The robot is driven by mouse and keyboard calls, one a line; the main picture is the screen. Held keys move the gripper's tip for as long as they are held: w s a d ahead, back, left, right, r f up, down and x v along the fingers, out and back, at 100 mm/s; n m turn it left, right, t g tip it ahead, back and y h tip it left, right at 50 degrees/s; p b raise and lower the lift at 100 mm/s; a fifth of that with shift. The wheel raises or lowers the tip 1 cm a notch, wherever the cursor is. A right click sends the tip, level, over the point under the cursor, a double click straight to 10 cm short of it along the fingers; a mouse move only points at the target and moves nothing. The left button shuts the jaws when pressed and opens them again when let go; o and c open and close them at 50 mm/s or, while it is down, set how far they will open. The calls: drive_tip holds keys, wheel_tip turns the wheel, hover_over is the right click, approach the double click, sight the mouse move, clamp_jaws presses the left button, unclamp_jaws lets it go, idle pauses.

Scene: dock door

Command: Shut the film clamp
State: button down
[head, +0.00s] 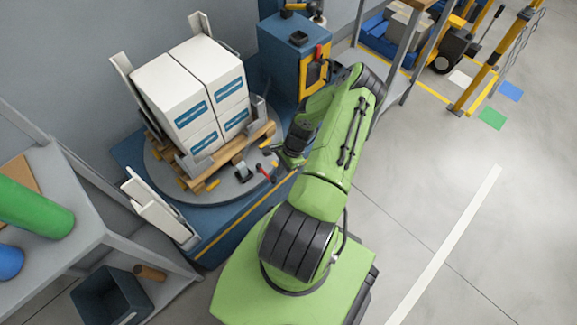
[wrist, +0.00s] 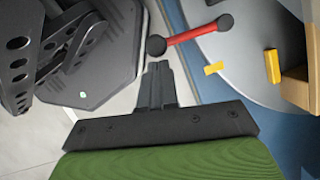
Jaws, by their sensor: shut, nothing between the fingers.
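The film clamp's red lever (head: 265,173) stands at the near right edge of the grey turntable (head: 160,177), beside the loaded pallet. In the wrist view it is a red bar (wrist: 195,33) with a round black knob at each end, slanting up to the right. My gripper (wrist: 158,68) is shut and empty. Its fingertips point at the lower-left knob and appear just short of it; contact cannot be told. In the head view my gripper (head: 287,157) is right of the lever, partly hidden by my green arm. The clamp's jaw is not clear.
White boxes (head: 190,85) stand on a wooden pallet (head: 243,150) on the turntable. A blue machine column (head: 285,45) rises behind my arm. A grey shelf (head: 75,215) is at left.

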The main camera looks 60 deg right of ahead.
idle(0.4)
drive_tip(key=shift+a+m+p, duration=0.3)
drive_tip(key=shift+a+p, duration=0.05)
drive_tip(key=shift+p, duration=0.1)
